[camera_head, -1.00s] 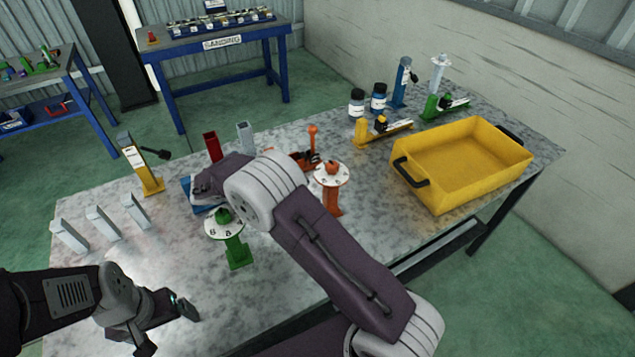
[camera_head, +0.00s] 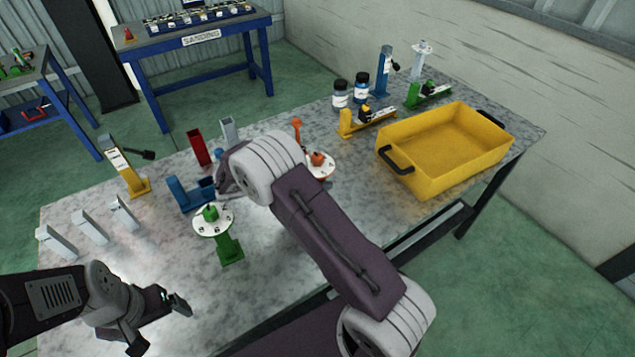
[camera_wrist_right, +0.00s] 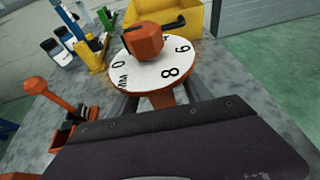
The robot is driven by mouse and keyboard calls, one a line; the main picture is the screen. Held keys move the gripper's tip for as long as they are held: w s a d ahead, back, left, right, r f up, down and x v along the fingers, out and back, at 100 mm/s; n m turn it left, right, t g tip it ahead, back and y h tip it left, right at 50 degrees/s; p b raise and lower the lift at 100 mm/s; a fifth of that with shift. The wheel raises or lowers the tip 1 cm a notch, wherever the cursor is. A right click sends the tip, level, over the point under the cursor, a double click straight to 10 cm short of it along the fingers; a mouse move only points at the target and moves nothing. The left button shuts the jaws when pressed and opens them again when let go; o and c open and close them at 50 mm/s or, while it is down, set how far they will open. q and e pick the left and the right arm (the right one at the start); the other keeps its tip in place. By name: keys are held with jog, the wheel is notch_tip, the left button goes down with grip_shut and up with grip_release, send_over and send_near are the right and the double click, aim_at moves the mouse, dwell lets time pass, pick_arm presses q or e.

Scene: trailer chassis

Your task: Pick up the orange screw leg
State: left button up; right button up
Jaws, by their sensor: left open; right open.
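The orange screw leg (camera_head: 318,159) stands upright on the grey table, with an orange knob on a white numbered disc. In the head view my right arm hides its lower part. In the right wrist view its knob (camera_wrist_right: 143,45) and disc show large just ahead, with part of the orange stem below. My right gripper (camera_wrist_right: 160,98) is open, its fingers beneath the disc on either side of the stem; contact cannot be told. In the head view the right fingertips are hidden behind my arm. My left gripper (camera_head: 158,322) is open and empty at the table's front left.
A green screw leg (camera_head: 230,245) stands left of my right arm. A blue part (camera_head: 180,197), a red block (camera_head: 198,149) and an orange-handled clamp (camera_head: 297,130) stand behind. A yellow crate (camera_head: 425,180) is at the right. Grey blocks (camera_head: 90,228) line the left side.

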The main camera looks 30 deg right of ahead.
aim_at(314, 166)
jog(key=shift+d+f, duration=0.15)
jog(key=shift+d, duration=0.1)
jog(key=shift+a, duration=0.1)
grip_shut()
jog(key=shift+r, duration=0.45)
jog(key=r, duration=0.4)
jog(key=shift+s+d, duration=0.25)
jog(key=shift+d, duration=0.05)
jog(key=s+d+r, duration=0.6)
jog(key=s+d, duration=0.1)
jog(key=s, duration=0.1)
jog(key=shift+r+b, duration=0.15)
jog(key=shift+b, duration=0.2)
